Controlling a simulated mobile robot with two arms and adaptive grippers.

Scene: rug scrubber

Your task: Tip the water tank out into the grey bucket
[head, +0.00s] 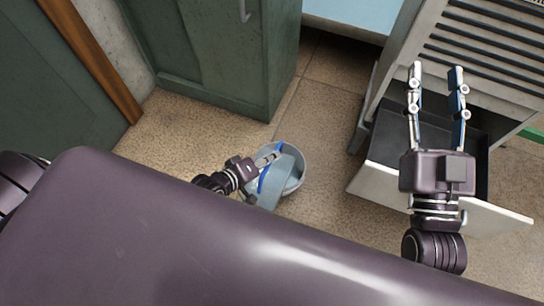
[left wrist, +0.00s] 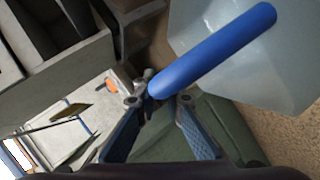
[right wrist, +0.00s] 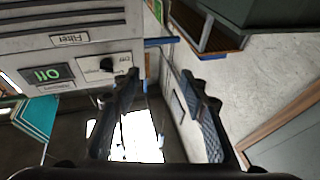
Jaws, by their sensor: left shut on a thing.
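The water tank (left wrist: 255,70) is a pale translucent box with a blue handle (left wrist: 215,48), seen in the left wrist view. My left gripper (left wrist: 158,98) is shut on the handle's end. In the head view my left gripper (head: 269,159) and the blue handle (head: 265,178) are at the left side of the round grey bucket (head: 297,181), which stands on the floor. The tank appears tilted there, overlapping the bucket; its mouth and any water are hidden. My right gripper (head: 437,72) is open and empty, raised at the right, away from the bucket.
A slatted grey machine (head: 485,50) with an open tray (head: 385,180) is on the right. The right wrist view shows a panel with a green display (right wrist: 47,74) and a knob. A dark green cabinet (head: 215,60) stands behind the bucket. Speckled floor around it is clear.

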